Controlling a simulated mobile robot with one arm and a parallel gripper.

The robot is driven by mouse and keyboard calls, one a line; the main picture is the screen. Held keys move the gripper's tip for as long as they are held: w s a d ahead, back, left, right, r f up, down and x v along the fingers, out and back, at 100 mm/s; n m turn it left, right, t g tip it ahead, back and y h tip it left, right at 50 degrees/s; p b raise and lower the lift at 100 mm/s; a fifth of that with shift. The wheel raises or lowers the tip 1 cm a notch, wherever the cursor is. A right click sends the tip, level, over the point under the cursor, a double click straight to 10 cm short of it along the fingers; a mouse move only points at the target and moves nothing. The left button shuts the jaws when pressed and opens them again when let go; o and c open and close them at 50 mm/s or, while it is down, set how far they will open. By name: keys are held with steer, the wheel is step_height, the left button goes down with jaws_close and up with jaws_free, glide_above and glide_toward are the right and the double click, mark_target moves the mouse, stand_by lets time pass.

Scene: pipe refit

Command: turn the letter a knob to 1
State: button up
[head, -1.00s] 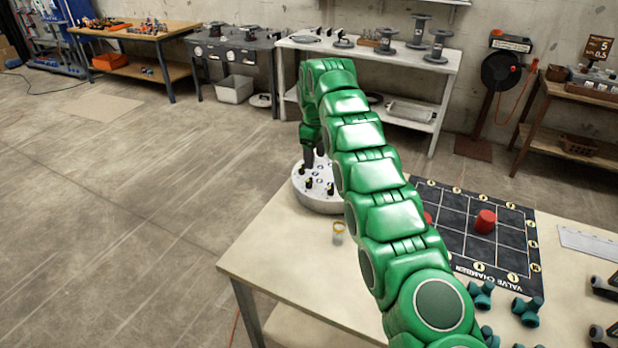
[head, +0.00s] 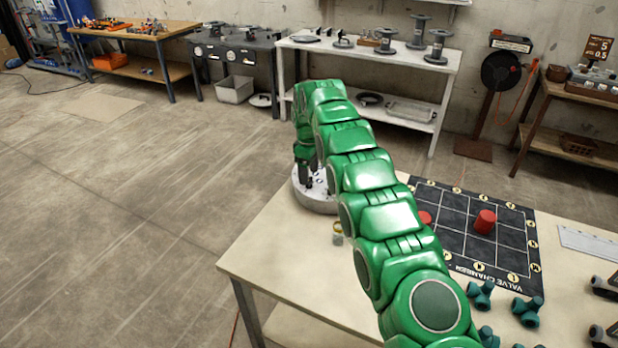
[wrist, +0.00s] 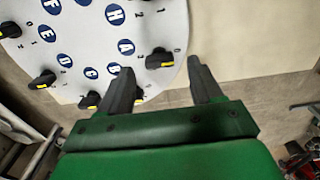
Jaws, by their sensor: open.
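The round white panel (head: 318,203) stands on the table's far left corner, partly hidden by my arm. In the wrist view the panel (wrist: 70,62) carries blue letter labels, small numbers and several black knobs with yellow marks. The letter A label (wrist: 126,47) has a black knob (wrist: 158,59) next to it, towards the panel's edge. My gripper (wrist: 160,72) is open and empty, and in the picture this knob lies between its fingertips. I cannot tell the height gap. In the head view my gripper (head: 306,176) points down over the panel's left side.
A small ring-topped jar (head: 337,233) stands on the table (head: 275,262) just in front of the panel. To the right lie a black grid board (head: 456,222) with red pieces (head: 485,222) and several teal fittings (head: 481,294). Floor is open to the left.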

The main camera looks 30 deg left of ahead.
steer(key=shift+f, duration=1.35)
steer(key=shift+c, duration=0.5)
steer(key=c, duration=1)
